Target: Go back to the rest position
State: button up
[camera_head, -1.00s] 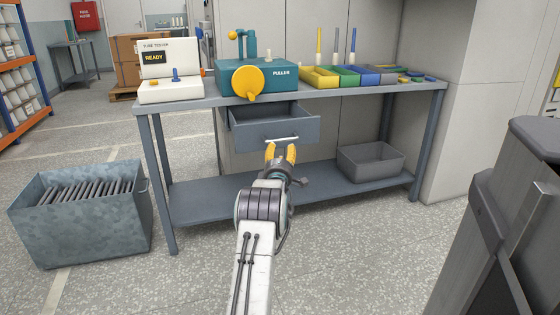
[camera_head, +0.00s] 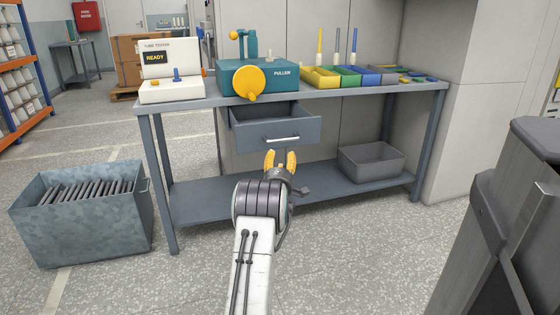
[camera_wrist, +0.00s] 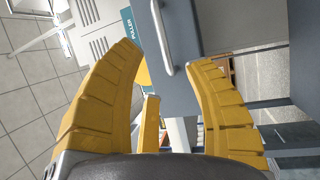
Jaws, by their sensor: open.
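My gripper (camera_head: 280,157) has yellow fingers and is open and empty. In the head view it sits in front of the workbench, just below the handle (camera_head: 283,139) of the grey drawer. The drawer (camera_head: 276,130) is pulled out under the bench top. In the wrist view my open fingers (camera_wrist: 170,55) spread either side of the picture, with the drawer front (camera_wrist: 218,25) and its handle (camera_wrist: 161,40) beyond them. The handle looks free of the fingers.
The bench (camera_head: 205,102) carries a tube tester (camera_head: 170,70) reading READY, a teal puller (camera_head: 280,80) and coloured trays (camera_head: 350,80). A grey bin (camera_head: 371,163) stands on the lower shelf. A metal crate (camera_head: 80,220) of dark rods stands left. Floor between is clear.

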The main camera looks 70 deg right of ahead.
dwell(0.4)
